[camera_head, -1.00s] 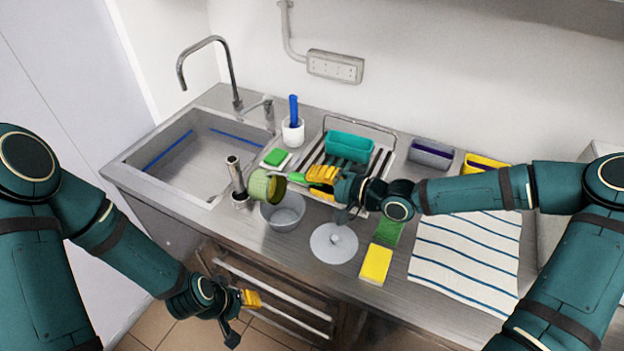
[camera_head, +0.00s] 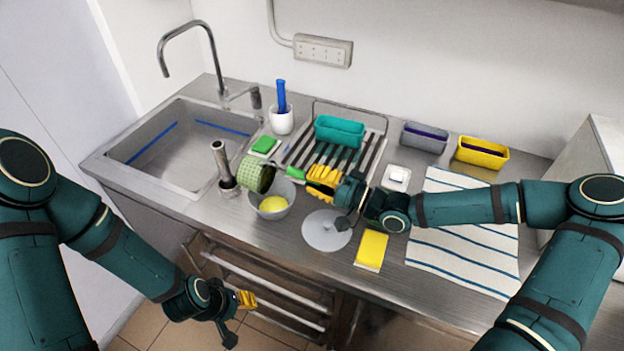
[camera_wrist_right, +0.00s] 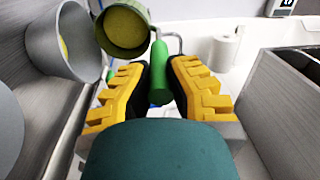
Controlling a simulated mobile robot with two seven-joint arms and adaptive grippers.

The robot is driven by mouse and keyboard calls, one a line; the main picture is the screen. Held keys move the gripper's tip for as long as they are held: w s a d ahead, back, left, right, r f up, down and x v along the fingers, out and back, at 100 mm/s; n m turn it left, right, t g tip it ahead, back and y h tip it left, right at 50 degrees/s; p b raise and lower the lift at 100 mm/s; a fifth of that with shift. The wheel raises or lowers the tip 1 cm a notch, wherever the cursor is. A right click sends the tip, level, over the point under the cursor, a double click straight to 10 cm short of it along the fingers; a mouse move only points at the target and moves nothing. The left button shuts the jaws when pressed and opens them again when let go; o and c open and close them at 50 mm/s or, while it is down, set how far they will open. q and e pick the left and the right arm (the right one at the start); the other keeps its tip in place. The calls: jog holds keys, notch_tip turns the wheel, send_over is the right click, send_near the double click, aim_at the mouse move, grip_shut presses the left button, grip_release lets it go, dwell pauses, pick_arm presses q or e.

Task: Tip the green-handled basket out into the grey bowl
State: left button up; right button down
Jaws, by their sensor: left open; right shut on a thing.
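My right gripper (camera_head: 325,180) is shut on the green handle (camera_head: 287,171) of a green mesh basket (camera_head: 255,175). The basket is tilted on its side above the left rim of the grey bowl (camera_head: 285,208). A rounded yellow mass (camera_head: 272,204) lies in the bowl. In the right wrist view, the handle (camera_wrist_right: 158,75) is between the fingers (camera_wrist_right: 160,88), and the basket mouth (camera_wrist_right: 123,28) shows a yellowish interior; whether anything remains inside is unclear. The bowl (camera_wrist_right: 88,45) is beside it. My left gripper (camera_head: 243,300) is open and empty, low in front of the counter.
A metal cylinder (camera_head: 222,163) stands left of the bowl by the sink (camera_head: 180,150). A grey disc (camera_head: 327,230) and yellow sponge (camera_head: 371,250) lie to the right. A dish rack (camera_head: 345,158) with a teal container (camera_head: 340,132) is behind. A striped towel (camera_head: 465,240) covers the right counter.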

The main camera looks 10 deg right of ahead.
jog(key=shift+s+d+f+t+y+b, duration=0.15)
jog(key=shift+f+t+y+b, duration=0.2)
jog(key=shift+f+b, duration=0.4)
jog(key=b, duration=0.1)
jog(key=y+b, duration=0.1)
jog(key=shift+s+d+f+t+b, duration=0.15)
jog(key=shift+d+f+t+b, duration=0.1)
jog(key=shift+f+b, duration=0.15)
jog(key=shift+s+a, duration=0.1)
dwell(0.6)
